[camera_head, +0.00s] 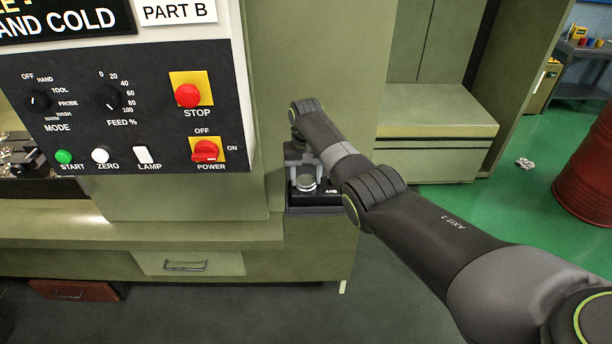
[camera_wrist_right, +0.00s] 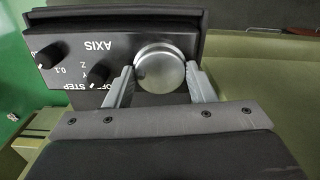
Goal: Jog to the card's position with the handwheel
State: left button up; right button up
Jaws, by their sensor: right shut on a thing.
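The handwheel (camera_wrist_right: 160,68) is a round silver knob on a black pendant box (camera_wrist_right: 113,45), beside the axis and step selectors. In the right wrist view the two grey fingers of my right gripper (camera_wrist_right: 161,80) stand on either side of it, shut on it. In the head view the handwheel (camera_head: 307,183) and pendant (camera_head: 318,195) sit at the machine's front corner, with my right gripper (camera_head: 303,164) over them and partly hiding them. A white card reading PART B (camera_head: 178,10) is on the machine above the panel; no position value is readable. My left gripper is out of view.
The black control panel (camera_head: 130,125) with mode and feed dials, a red stop button (camera_head: 187,96) and a power switch (camera_head: 206,151) is left of my right arm. A ledge (camera_head: 150,232) and drawer lie below. A red drum (camera_head: 588,165) stands far right; green floor between is mostly clear.

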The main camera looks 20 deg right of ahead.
jog(key=m, duration=0.5)
jog(key=shift+m, duration=0.4)
dwell(0.4)
jog(key=o, duration=1)
jog(key=shift+d+r, duration=0.1)
